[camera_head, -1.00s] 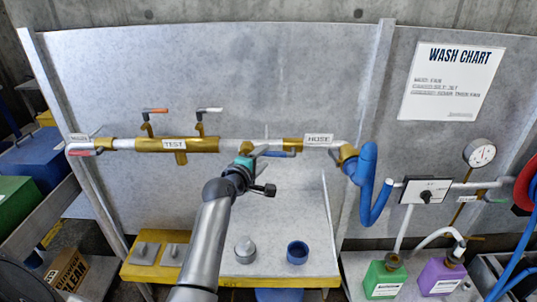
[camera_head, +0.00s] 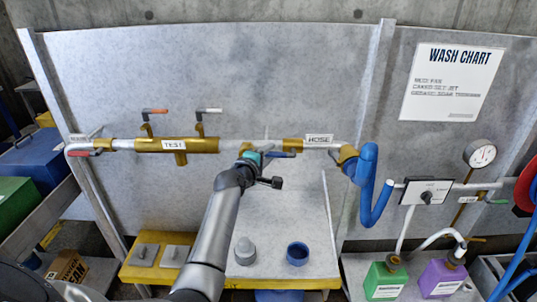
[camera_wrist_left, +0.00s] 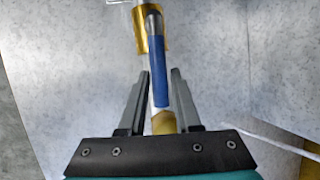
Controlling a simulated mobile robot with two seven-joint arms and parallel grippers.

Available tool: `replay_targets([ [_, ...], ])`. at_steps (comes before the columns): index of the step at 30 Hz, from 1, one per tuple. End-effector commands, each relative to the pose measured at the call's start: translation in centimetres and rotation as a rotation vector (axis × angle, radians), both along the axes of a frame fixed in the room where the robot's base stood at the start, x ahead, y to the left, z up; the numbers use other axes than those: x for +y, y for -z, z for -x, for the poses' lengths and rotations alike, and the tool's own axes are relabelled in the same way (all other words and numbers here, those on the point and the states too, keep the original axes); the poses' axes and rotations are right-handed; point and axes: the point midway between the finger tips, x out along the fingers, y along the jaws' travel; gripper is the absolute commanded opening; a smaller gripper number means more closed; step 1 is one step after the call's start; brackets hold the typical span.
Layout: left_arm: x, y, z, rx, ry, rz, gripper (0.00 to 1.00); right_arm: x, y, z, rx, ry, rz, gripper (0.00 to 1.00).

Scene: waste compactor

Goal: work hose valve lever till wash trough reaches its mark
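The hose valve lever has a blue handle (camera_head: 282,155) that lies along the horizontal pipe, just left of the HOSE label (camera_head: 319,138). In the left wrist view the blue handle (camera_wrist_left: 160,75) hangs from a brass fitting (camera_wrist_left: 152,35) and reaches down between the fingers. My left gripper (camera_head: 254,158) is at the handle's left part in the head view. In the wrist view my left gripper (camera_wrist_left: 160,80) is open, one finger on each side of the handle, with gaps showing. My right gripper is not in view. I cannot pick out the wash trough or its mark.
The TEST pipe section (camera_head: 174,145) with two upper levers is to the left. A blue hose (camera_head: 370,185) hangs to the right, and a gauge (camera_head: 480,154) is farther right. Below, a yellow-edged bench (camera_head: 240,283) holds a grey knob-like part (camera_head: 245,252) and a blue cup (camera_head: 297,253).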

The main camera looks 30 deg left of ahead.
Motion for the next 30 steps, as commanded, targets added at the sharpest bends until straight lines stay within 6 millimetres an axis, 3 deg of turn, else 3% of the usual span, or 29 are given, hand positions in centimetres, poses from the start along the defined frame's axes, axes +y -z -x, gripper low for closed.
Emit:
replay_targets([
  [1,0.00,0.01,0.01,0.000,0.000,0.000,0.25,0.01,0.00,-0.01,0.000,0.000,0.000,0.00],
  [8,0.00,0.02,0.02,0.000,0.000,0.000,0.00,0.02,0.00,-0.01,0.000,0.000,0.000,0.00],
  [30,-0.02,0.04,0.03,0.001,0.000,0.000,0.00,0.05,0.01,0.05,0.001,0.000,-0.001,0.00],
])
